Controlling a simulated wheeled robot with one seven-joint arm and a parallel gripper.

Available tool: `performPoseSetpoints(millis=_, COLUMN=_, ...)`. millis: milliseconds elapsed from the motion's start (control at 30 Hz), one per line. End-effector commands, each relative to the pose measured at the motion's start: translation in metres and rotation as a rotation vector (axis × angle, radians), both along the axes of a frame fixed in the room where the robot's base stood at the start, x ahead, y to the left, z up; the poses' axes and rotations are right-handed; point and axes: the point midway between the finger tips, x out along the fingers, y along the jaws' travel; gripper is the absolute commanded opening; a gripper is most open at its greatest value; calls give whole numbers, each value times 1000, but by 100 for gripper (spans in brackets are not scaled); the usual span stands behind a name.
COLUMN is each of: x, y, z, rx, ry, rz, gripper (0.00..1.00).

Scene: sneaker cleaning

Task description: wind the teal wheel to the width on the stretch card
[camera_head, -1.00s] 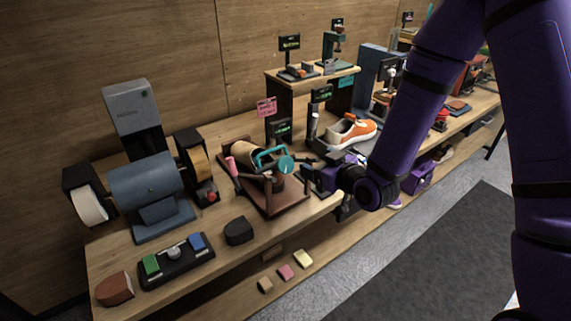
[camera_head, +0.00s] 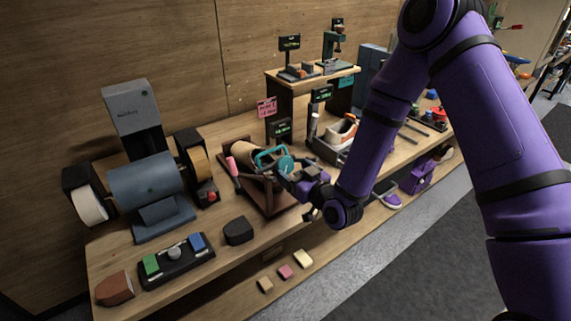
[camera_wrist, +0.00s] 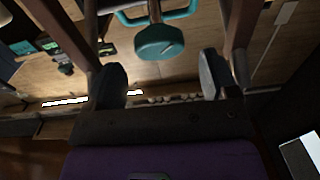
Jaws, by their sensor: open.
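The teal wheel (camera_head: 285,165) is on the right end of the brown stretching stand (camera_head: 262,198), beside a teal bar frame (camera_head: 262,155). In the wrist view the teal wheel (camera_wrist: 159,42) is centred just beyond the fingertips. My gripper (camera_head: 290,177) is open, close to the wheel and in front of it; in the wrist view its two dark fingers (camera_wrist: 163,75) stand apart with nothing between them. A pink card (camera_head: 267,107) stands behind the stand; its writing is too small to read, and I cannot tell if it is the stretch card.
A blue-grey buffing machine (camera_head: 148,187) stands left. An orange-and-white sneaker (camera_head: 342,131) sits right of the stand. A shelf below holds small blocks (camera_head: 286,271).

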Motion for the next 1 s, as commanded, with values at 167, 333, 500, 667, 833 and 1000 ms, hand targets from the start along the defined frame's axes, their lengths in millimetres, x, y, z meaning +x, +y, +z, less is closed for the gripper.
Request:
performPoseSetpoints(millis=167, x=22, y=16, z=0, rx=1, ry=-1, rz=1, gripper=80)
performPoseSetpoints(millis=333, x=34, y=24, z=0, rx=0, ry=0, rz=0, gripper=80)
performPoseSetpoints(millis=500, x=37, y=26, z=0, rx=-1, ry=1, rz=0, gripper=80)
performPoseSetpoints(millis=667, x=37, y=26, z=0, rx=-1, ry=2, rz=0, gripper=80)
performPoseSetpoints(millis=833, x=37, y=26, z=0, rx=-1, ry=1, rz=0, gripper=47)
performPoseSetpoints(millis=1000, x=37, y=26, z=0, rx=2, ry=3, rz=-1, gripper=33)
